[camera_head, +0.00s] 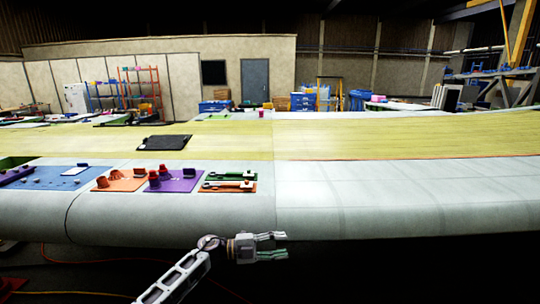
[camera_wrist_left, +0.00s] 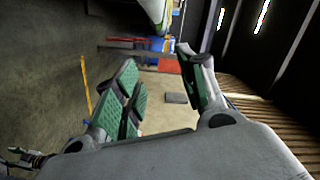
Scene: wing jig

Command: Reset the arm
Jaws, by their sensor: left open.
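My left gripper (camera_head: 274,247) is open and empty in the head view. It is in front of the wing's rounded near edge, at the lower middle, and its fingers point right. In the left wrist view, the green-padded fingers of the left gripper (camera_wrist_left: 160,92) stand wide apart with nothing between them. The wing (camera_head: 400,195) is a long pale surface with a yellow-green band across its top. The left gripper appears apart from it. My right gripper is in neither view.
On the wing's left part lie a blue mat (camera_head: 60,178), an orange mat (camera_head: 122,182) and a purple mat (camera_head: 178,182) with small parts. Two tool trays (camera_head: 228,187) and a black case (camera_head: 164,142) are also there. The wing's right side is clear.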

